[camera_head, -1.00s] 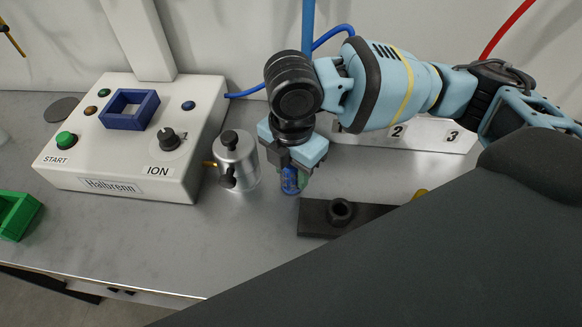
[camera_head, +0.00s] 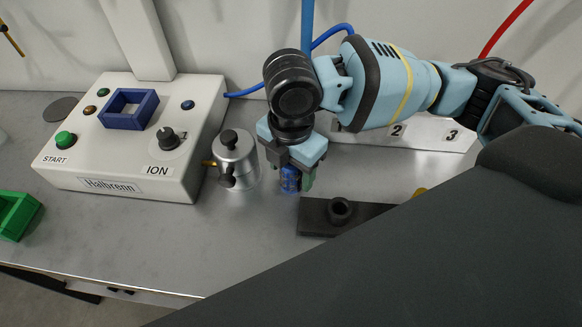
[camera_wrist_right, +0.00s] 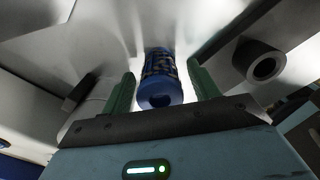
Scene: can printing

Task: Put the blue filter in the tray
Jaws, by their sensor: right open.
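A blue patterned cylinder (camera_head: 290,180) with a hole in its near end stands on the bench under my right gripper (camera_head: 293,176). In the right wrist view the cylinder (camera_wrist_right: 160,82) is between the two green fingers of the gripper, with a gap on each side. The gripper is open around it. A blue square frame (camera_head: 148,115) sits on top of the white machine. The frames do not settle whether the cylinder or the frame is the blue filter. A green open holder (camera_head: 14,216), possibly the tray, is cut off at the left edge. My left gripper is not in view.
The white machine (camera_head: 120,186) with buttons and a knob stands at the left. A metal canister (camera_head: 238,160) is close to the left of my right gripper. A dark plate (camera_head: 318,217) with a raised ring lies to the right.

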